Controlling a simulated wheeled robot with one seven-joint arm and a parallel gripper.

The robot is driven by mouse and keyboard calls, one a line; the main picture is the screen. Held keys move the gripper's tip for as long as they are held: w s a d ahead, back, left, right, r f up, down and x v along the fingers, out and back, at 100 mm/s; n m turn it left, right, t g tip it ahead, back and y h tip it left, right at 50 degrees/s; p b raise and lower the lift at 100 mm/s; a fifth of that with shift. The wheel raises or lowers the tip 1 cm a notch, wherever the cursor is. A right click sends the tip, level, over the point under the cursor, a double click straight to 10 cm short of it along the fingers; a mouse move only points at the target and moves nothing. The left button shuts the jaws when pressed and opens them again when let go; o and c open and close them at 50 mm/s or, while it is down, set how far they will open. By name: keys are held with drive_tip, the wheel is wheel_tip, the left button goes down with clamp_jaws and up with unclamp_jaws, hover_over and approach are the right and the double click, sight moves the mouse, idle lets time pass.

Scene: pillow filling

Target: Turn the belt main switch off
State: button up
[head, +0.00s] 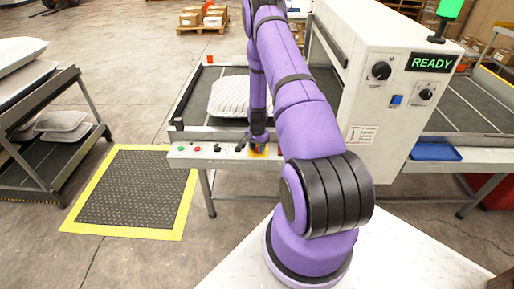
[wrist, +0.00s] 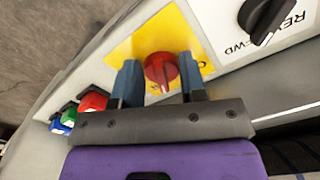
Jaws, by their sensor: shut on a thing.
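The belt main switch is a red rotary knob (wrist: 160,66) on a yellow plate (wrist: 198,40), seen in the wrist view. My gripper (wrist: 161,80) has one blue-grey finger on each side of the knob and is shut on it. A pale line shows on the knob's face; I cannot read which position it marks. In the head view my gripper (head: 258,142) reaches down to the front control strip (head: 190,150) of the belt table, and a bit of the yellow plate (head: 257,151) shows. My arm and gripper hide most of the switch there.
Red (wrist: 93,102), blue and green buttons sit left of the yellow plate in the wrist view. A black REV/FWD selector (wrist: 264,18) is at right. A white pillow (head: 228,97) lies on the belt. The machine cabinet (head: 385,100) shows a green READY display (head: 431,63).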

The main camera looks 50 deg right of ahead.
drive_tip(key=n, duration=0.3)
drive_tip(key=shift+s+n, duration=0.1)
drive_tip(key=shift+n, duration=0.3)
drive_tip(key=n, duration=0.3)
drive_tip(key=shift+s+d+n, duration=0.15)
drive_tip(key=shift+n, duration=0.15)
drive_tip(key=n, duration=0.3)
drive_tip(key=shift+d+n, duration=0.15)
drive_tip(key=shift+n, duration=0.15)
drive_tip(key=shift+s+d+n, duration=0.1)
drive_tip(key=shift+n, duration=1.5)
drive_tip(key=o, duration=0.8)
drive_tip(key=shift+o, duration=0.2)
wheel_tip(320, 180, up, 11)
